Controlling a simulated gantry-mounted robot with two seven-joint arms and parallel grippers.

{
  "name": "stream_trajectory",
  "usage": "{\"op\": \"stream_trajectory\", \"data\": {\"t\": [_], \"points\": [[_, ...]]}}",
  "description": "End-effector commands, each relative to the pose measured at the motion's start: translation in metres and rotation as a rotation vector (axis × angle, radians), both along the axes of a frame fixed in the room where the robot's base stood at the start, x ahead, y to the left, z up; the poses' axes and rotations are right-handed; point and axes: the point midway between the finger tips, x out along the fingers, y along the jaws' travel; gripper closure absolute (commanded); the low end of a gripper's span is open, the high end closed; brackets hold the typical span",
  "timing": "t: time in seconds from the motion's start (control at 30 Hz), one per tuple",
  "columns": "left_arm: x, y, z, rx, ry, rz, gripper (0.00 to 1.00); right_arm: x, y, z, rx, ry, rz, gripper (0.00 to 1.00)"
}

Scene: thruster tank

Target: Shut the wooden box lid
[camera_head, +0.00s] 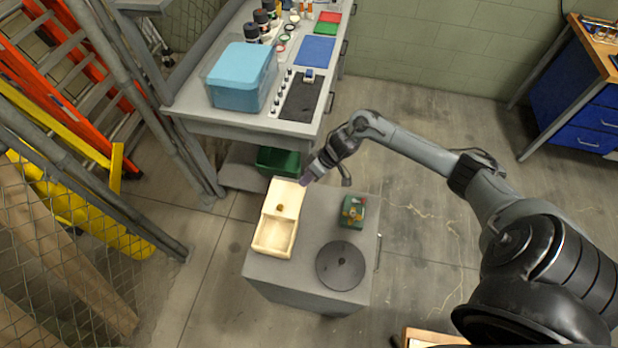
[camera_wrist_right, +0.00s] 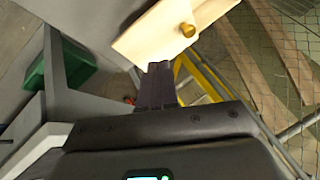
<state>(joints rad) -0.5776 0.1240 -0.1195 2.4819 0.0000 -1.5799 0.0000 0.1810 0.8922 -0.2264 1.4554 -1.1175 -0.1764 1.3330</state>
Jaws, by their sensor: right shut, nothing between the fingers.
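The pale wooden box (camera_head: 273,237) sits on the left part of a grey cabinet top, with its hollow inside showing. Its lid (camera_head: 287,190) is open at the far end of the box, with a small brass knob (camera_head: 280,208) on it; its exact angle is hard to tell. My right gripper (camera_head: 306,179) is at the lid's far right edge, shut and empty. In the right wrist view the shut fingers (camera_wrist_right: 157,78) are close to the edge of the lid (camera_wrist_right: 152,36); I cannot tell whether they touch. My left gripper is not in view.
The grey cabinet top (camera_head: 315,215) also bears a green block-like item (camera_head: 352,211) and a dark round disc (camera_head: 340,266). A workbench with a blue box (camera_head: 241,78) stands behind, with a green bin (camera_head: 277,160) below. Wire mesh fencing is at left.

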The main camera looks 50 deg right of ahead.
Motion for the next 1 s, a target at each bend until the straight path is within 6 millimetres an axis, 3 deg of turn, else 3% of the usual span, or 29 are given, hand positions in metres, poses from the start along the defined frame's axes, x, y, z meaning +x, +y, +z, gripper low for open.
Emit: {"op": "stream_trajectory", "data": {"t": [0.33,0.6,1.0], "points": [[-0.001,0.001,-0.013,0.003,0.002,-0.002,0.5,0.023,0.028,-0.055,0.001,0.0,0.0,1.0],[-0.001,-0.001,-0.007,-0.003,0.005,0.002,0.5,0.022,0.059,-0.058,0.001,0.0,0.001,1.0],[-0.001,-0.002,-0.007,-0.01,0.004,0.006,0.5,0.022,0.066,-0.061,-0.001,0.001,0.0,1.0]]}}
